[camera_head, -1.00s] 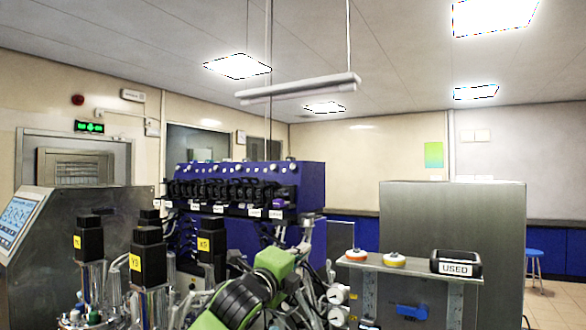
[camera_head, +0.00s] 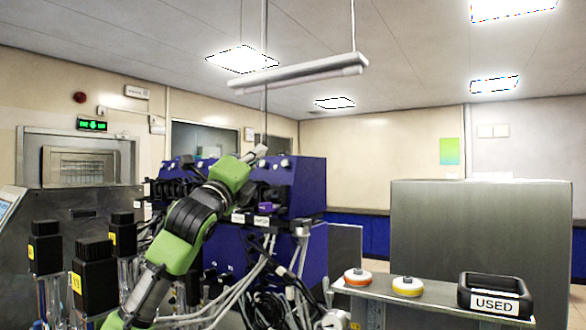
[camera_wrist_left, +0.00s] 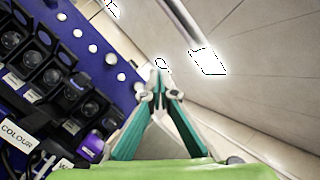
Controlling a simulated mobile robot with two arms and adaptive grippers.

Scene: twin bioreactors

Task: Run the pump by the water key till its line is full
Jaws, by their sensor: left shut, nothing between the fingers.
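The blue pump unit (camera_head: 306,186) carries a row of black pump heads (camera_wrist_left: 88,106), with white round keys (camera_wrist_left: 121,77) along its upper part. A label reading COLOUR (camera_wrist_left: 15,136) shows in the left wrist view. Beside it is a partly cut-off label starting with W (camera_wrist_left: 60,167), near a pump with a purple part (camera_wrist_left: 92,147). My left gripper (camera_head: 262,150) is shut and empty, raised in front of the unit's upper edge. In the left wrist view its fingertips (camera_wrist_left: 160,92) meet beyond the keys, apart from them. My arm hides part of the pump row. The line's filling cannot be told.
A steel shelf (camera_head: 440,306) at the lower right holds an orange-white disc (camera_head: 357,277), a yellow-white disc (camera_head: 407,286) and a black USED bin (camera_head: 495,296). Black-topped vessels (camera_head: 95,275) stand at the lower left. Loose tubing hangs below the pumps.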

